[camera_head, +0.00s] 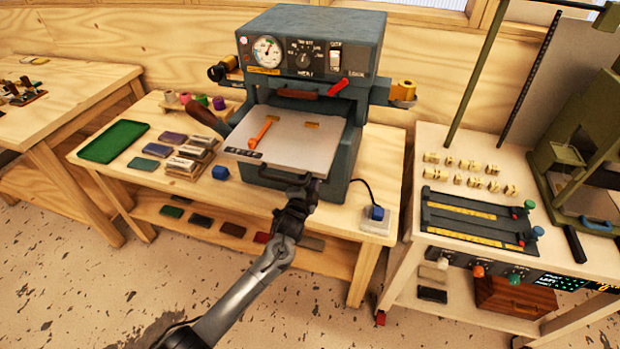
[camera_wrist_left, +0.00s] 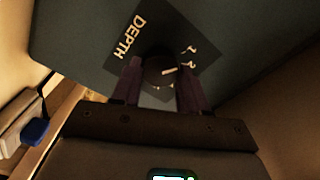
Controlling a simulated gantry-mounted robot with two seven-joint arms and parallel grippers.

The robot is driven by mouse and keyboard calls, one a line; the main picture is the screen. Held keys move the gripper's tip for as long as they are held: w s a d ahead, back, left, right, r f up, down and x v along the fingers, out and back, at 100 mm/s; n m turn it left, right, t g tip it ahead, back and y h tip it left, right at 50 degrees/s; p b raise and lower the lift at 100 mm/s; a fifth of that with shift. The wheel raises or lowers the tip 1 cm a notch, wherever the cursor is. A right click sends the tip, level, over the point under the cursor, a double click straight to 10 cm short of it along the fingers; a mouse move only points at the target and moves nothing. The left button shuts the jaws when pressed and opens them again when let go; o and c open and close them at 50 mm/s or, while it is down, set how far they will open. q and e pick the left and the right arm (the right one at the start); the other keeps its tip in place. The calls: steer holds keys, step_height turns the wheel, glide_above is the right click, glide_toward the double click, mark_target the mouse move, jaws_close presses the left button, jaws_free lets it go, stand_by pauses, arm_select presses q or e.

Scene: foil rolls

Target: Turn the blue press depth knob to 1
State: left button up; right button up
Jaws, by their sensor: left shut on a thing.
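The blue-grey press (camera_head: 315,90) stands on the wooden bench in the head view. My left gripper (camera_head: 303,190) is at the lower front of the press, below its flat plate. In the left wrist view a dark round depth knob (camera_wrist_left: 160,70) sits between the two fingers of my left gripper (camera_wrist_left: 160,84), which are shut on it. The word DEPTH is printed to its left, and the numerals 1 and 2 to its right. The knob's pale pointer line points right and slightly up, roughly towards the 2. The knob is hidden in the head view. My right gripper is not in view.
A blue button on a pale base (camera_head: 376,213) sits right of my gripper.

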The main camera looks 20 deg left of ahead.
arm_select(q)
steer(key=shift+f+n, duration=0.1)
steer(key=shift+n, duration=0.2)
stand_by(0.4)
steer(key=o, duration=1.1)
steer(key=shift+c, duration=0.2)
steer(key=s+p, duration=0.3)
steer(key=s, duration=0.7)
steer(key=shift+s+d, duration=0.3)
steer(key=shift+s, duration=0.1)
